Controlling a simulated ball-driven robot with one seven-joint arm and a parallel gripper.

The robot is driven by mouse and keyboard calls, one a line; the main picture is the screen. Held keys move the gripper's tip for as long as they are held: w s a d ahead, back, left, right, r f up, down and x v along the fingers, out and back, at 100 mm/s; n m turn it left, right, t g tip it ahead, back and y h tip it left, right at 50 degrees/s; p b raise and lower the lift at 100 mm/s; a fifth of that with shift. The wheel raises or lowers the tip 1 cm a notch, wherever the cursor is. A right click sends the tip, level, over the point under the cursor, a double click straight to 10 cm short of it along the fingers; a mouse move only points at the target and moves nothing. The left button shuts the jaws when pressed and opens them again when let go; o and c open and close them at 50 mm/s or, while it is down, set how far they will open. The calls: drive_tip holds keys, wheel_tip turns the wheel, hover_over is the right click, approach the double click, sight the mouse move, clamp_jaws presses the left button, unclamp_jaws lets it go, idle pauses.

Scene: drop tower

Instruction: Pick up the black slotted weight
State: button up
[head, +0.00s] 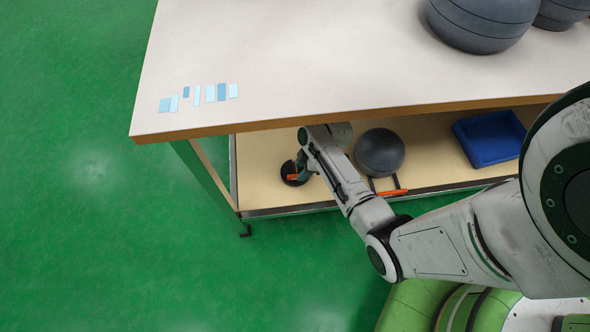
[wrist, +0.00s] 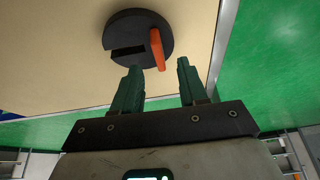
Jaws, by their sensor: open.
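The black slotted weight (wrist: 125,33) is a dark disc with a slot and an orange bar (wrist: 157,49) on it. It lies on the lower shelf of the bench. In the head view the weight (head: 289,172) shows near the shelf's left end, partly covered by my arm. My gripper (wrist: 160,67) has two green fingers, spread apart with nothing between them. Its tips are close to the weight's orange bar in the wrist view. I cannot tell if they touch it. In the head view my gripper (head: 302,172) is beside the weight, reaching under the tabletop.
The white tabletop (head: 300,60) overhangs the lower shelf (head: 258,155). On the shelf, a dark grey ball (head: 380,152) sits right of my arm, with an orange-handled item (head: 392,192) before it and a blue bin (head: 488,138) further right. Green floor at left is clear.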

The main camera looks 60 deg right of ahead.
sight(297, 175)
drive_tip(key=b+x, duration=0.2)
drive_tip(key=x, duration=0.2)
drive_tip(key=shift+w+f, duration=0.1)
drive_tip(key=shift+f, duration=0.1)
drive_tip(key=shift+c, duration=0.4)
clamp_jaws()
idle(0.7)
drive_tip(key=shift+w+d+r, duration=0.1)
drive_tip(key=shift+r, duration=0.05)
